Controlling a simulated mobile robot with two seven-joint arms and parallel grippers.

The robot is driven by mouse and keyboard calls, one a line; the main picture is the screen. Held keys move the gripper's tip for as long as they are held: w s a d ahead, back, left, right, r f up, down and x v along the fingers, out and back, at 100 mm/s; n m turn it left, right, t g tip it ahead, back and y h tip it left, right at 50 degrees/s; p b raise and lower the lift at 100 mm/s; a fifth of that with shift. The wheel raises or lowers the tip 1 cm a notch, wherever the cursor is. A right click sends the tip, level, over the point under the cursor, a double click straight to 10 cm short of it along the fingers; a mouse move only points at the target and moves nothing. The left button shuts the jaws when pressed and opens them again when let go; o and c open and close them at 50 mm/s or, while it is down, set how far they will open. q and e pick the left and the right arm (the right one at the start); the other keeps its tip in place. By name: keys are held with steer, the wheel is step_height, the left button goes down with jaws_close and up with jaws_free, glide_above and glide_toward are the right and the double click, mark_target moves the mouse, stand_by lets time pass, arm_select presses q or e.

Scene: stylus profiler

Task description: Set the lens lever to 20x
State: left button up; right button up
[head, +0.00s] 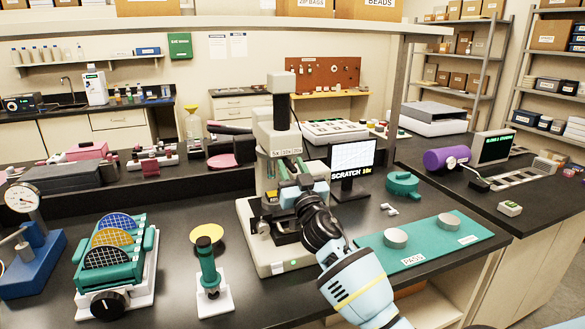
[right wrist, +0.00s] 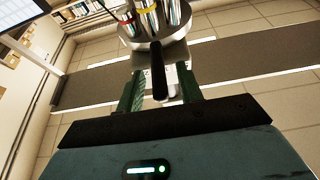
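The stylus profiler (head: 270,140) stands on the dark bench, with a small scale on its head that starts at 5x; the other marks are too small to read surely. My right gripper (head: 290,170) is at the front of the profiler, below that scale. In the right wrist view, a black lever (right wrist: 158,72) hangs under a round turret (right wrist: 155,38) with several colour-banded lenses. The green fingers of my right gripper (right wrist: 160,92) stand on both sides of the lever with gaps showing. The gripper looks open. The lever's setting cannot be told. My left gripper is not in view.
A monitor (head: 352,158) reading SCRATCH stands right of the profiler. A teal PASS mat (head: 425,247) with grey discs lies at the right. A wafer rack (head: 112,255) and a green-topped stand (head: 209,270) are at the left. The bench front near the stand is partly clear.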

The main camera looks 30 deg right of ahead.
jaws_close()
stand_by(0.3)
steer(key=shift+w+d, duration=0.1)
